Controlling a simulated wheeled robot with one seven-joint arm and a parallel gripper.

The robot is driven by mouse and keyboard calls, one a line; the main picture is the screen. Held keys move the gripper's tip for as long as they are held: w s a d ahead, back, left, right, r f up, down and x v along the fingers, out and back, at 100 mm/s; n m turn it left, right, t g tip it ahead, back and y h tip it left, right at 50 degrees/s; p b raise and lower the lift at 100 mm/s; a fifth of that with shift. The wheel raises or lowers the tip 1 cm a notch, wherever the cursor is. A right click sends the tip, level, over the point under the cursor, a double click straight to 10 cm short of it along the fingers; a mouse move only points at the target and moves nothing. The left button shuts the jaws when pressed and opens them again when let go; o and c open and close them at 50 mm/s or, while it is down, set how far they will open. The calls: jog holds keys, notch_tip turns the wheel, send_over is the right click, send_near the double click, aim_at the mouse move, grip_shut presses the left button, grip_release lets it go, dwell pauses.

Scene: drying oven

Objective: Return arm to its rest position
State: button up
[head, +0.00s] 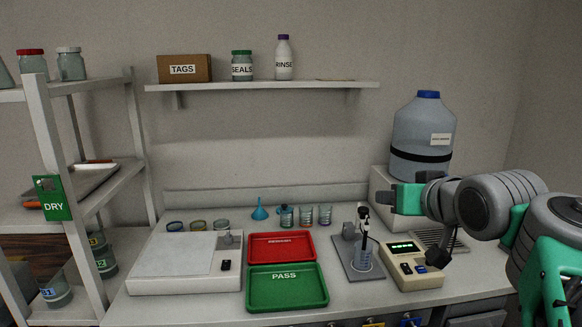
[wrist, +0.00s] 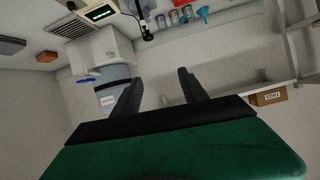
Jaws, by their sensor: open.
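My arm reaches in from the right side of the head view. My gripper (head: 395,199) is over the right part of the bench, in front of the large water jug (head: 424,130) and above the beige meter (head: 411,270). In the wrist view my gripper (wrist: 162,84) shows two dark fingers spread apart with nothing between them. The wrist view looks tilted over, with the jug (wrist: 115,95) left of the fingers.
Red (head: 282,236) and green PASS (head: 287,305) trays lie mid-bench. A white flat device (head: 180,285) stands left, a shelf rack (head: 75,200) far left, and a wall shelf (head: 260,86) above.

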jog(key=s+a+f+g+p, duration=0.1)
jog(key=s+f+g+p, duration=0.2)
jog(key=s+f, duration=0.2)
jog(key=s+a+f+g+h+p, duration=0.1)
jog(key=s+a+f+g+p, duration=0.1)
jog(key=s+f, duration=0.4)
jog(key=s+a+f+g+p, duration=0.2)
jog(key=s+f+g+p, duration=0.1)
jog(key=f, duration=0.8)
jog(key=shift+s+a+f+g+p, duration=0.35)
jog(key=shift+s+g, duration=0.55)
jog(key=shift+s, duration=0.35)
